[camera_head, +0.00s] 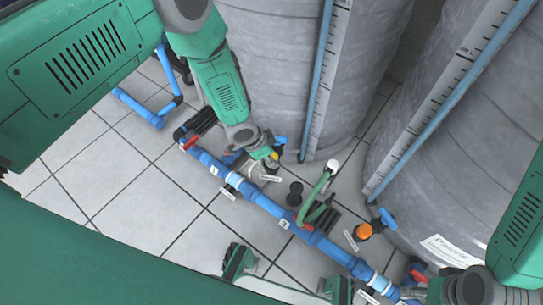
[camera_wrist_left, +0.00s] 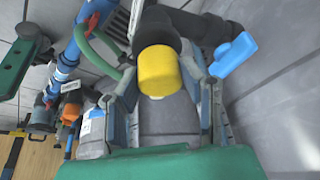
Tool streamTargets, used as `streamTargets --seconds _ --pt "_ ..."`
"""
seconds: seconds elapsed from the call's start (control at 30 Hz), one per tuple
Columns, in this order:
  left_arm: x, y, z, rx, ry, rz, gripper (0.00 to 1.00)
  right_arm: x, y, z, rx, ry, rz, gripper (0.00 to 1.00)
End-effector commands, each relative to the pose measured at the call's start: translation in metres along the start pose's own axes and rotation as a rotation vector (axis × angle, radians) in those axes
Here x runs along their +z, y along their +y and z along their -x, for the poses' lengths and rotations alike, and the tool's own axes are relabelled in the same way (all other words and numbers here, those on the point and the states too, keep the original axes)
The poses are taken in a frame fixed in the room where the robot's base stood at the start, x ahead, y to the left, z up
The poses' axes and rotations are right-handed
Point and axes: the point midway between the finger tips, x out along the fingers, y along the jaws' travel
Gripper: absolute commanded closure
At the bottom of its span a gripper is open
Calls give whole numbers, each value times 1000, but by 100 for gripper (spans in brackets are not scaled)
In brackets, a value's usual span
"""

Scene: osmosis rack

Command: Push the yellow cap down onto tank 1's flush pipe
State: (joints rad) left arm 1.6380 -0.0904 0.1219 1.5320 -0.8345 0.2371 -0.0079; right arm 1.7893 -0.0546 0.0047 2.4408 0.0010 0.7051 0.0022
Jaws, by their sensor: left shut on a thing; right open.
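The yellow cap (camera_wrist_left: 158,72) sits between the two fingers of my left gripper (camera_wrist_left: 160,90), which is shut on it. A black pipe (camera_wrist_left: 157,25) with a wider collar is directly behind the cap in the left wrist view. The cap overlaps the pipe's end there, and I cannot tell how far it is seated. In the head view my left gripper (camera_head: 271,158) is low beside the left grey tank (camera_head: 285,70), with a bit of the yellow cap (camera_head: 274,156) showing. My right gripper (camera_head: 412,290) is open at the lower right, partly cut off, near the blue pipe's end.
A blue pipe (camera_head: 262,201) with red-handled valves runs diagonally along the tiled floor. A green hose (camera_head: 316,192) arches over it. An orange cap (camera_head: 363,231) stands by the right tank (camera_head: 465,130). A blue valve handle (camera_wrist_left: 233,54) is close right of the held cap.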

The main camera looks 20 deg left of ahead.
Motion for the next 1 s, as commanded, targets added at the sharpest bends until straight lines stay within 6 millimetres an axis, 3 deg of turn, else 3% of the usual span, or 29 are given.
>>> streamTargets --seconds 0.37,0.4,0.47,0.8,1.0 --pt "3 0 -6 0 0 0 82 0 0 -5 0 0 0 42" --pt "3 0 -7 0 0 0 63 0 0 -5 0 0 0 42" --pt "2 0 -6 0 0 0 42 0 0 -4 0 0 0 42" --pt "2 0 -4 0 0 0 42 1 0 -3 0 2 0 42" --pt "2 -1 20 -1 -1 0 42 2 0 -3 0 3 0 42"
